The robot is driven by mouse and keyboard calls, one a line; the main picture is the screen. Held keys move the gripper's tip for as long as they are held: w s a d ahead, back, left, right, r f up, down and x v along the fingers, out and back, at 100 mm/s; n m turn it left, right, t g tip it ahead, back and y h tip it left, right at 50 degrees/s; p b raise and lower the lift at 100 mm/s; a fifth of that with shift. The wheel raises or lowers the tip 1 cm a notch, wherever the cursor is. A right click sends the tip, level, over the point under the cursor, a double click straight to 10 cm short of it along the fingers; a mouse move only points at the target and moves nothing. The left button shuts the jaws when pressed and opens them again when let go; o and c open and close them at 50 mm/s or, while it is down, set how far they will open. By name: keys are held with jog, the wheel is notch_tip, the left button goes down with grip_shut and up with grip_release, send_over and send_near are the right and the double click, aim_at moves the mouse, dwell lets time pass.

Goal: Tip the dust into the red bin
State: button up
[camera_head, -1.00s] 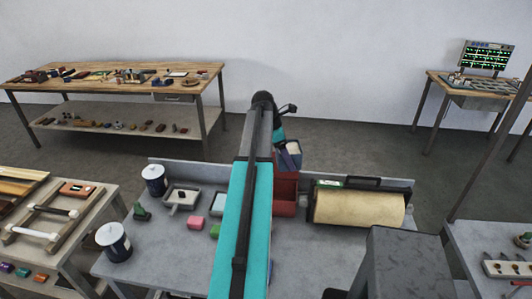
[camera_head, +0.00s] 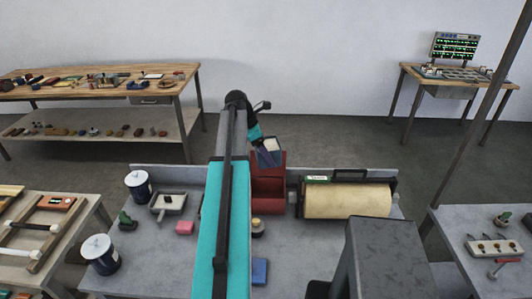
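The red bin (camera_head: 268,205) stands at the back of the grey table, left of the big cream roll. My gripper (camera_head: 266,148) is at the end of my teal and black arm, over the back of the bin in the picture. A dark blue, pan-like thing (camera_head: 269,159) with a pale beige patch is at my gripper and hides part of the bin's back. The fingers are too small and covered to tell whether they grip it. I cannot make out dust or the inside of the bin clearly.
The cream roll (camera_head: 347,201) stands close right of the bin. Left of my arm are a grey tray (camera_head: 168,204), a pink block (camera_head: 185,228) and two white-and-dark cans (camera_head: 139,186). A blue block (camera_head: 260,271) lies near the front. A grey box (camera_head: 385,258) fills the front right.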

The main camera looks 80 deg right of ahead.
jog(key=shift+f, duration=0.1)
jog(key=shift+f+g+h, duration=0.3)
jog(key=shift+g+h, duration=0.1)
jog(key=shift+g, duration=0.75)
jog(key=shift+f+g+h, duration=0.25)
jog(key=shift+g+h, duration=0.15)
jog(key=shift+g, duration=0.75)
jog(key=shift+f+g+h, duration=0.3)
jog(key=shift+g, duration=0.6)
jog(key=shift+f+g+h, duration=0.25)
jog(key=shift+g+h, duration=0.05)
jog(key=shift+g, duration=0.6)
jog(key=shift+f+b, duration=0.1)
jog(key=shift+b, duration=0.45)
jog(key=g+b, duration=0.2)
jog(key=g+h+b, duration=0.1)
jog(key=g+b, duration=0.1)
jog(key=b, duration=0.1)
jog(key=shift+s+h, duration=0.1)
jog(key=shift+h, duration=0.2)
jog(key=g+h+b, duration=0.1)
jog(key=g+b, duration=0.2)
jog(key=b, duration=0.1)
jog(key=shift+b, duration=0.35)
jog(key=shift+s+d+g+h+b, duration=0.15)
jog(key=shift+g+h+b, duration=0.55)
jog(key=shift+g+b, duration=0.95)
jog(key=shift+g+h, duration=0.3)
jog(key=shift+g, duration=0.75)
